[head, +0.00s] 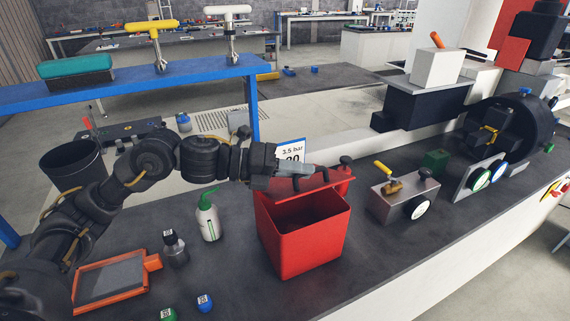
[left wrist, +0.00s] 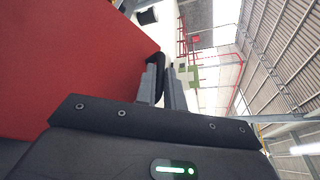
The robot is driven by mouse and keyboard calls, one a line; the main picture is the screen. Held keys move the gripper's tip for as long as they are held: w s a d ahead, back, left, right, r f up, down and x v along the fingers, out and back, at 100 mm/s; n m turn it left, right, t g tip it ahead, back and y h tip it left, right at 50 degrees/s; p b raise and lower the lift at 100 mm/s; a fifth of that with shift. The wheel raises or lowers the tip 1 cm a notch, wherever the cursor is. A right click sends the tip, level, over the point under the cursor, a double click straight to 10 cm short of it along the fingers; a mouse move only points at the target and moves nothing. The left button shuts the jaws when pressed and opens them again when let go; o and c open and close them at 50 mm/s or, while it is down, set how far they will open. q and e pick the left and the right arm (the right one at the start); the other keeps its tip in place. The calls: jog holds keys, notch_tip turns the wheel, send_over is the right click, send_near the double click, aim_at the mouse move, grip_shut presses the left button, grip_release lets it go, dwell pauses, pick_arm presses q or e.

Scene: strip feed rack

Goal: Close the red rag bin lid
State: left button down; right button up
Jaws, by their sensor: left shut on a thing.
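The red rag bin (head: 303,242) stands on the dark bench with its mouth open and a dark inside showing. Its red lid (head: 338,187) is raised at the back of the mouth, tilted up. My left gripper (head: 306,172) reaches in from the left at the raised lid, above the bin. It is shut on the lid's dark handle, partly hidden by the fingers. In the left wrist view the red lid (left wrist: 75,65) fills the left side, and the dark handle (left wrist: 158,60) shows at the fingertips. My right gripper is not in view.
A green-topped spray bottle (head: 208,218) and a dark bottle (head: 175,249) stand left of the bin. A metal block with a gauge (head: 404,196) stands to its right. A sign (head: 291,149) is behind. Bench in front of the bin is clear.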

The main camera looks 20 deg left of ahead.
pick_arm(q)
jog(key=shift+s+d+f, duration=0.15)
jog(key=shift+d+f, duration=0.05)
jog(key=shift+f, duration=0.1)
jog(key=c, duration=1.5)
grip_release()
